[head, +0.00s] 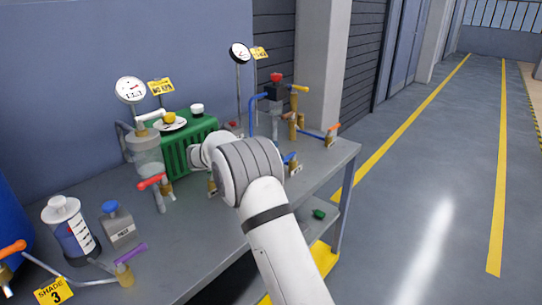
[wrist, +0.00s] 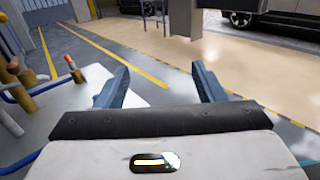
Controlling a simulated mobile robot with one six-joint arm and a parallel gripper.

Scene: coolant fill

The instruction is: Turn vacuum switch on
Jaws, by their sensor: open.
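My gripper is hidden behind my arm in the head view. In the wrist view my gripper (wrist: 160,88) is open, with two blue fingers spread and nothing between them. It points out over the floor, with an orange-tipped valve (wrist: 72,66) to its left.
Open floor (head: 420,190) lies right of the bench.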

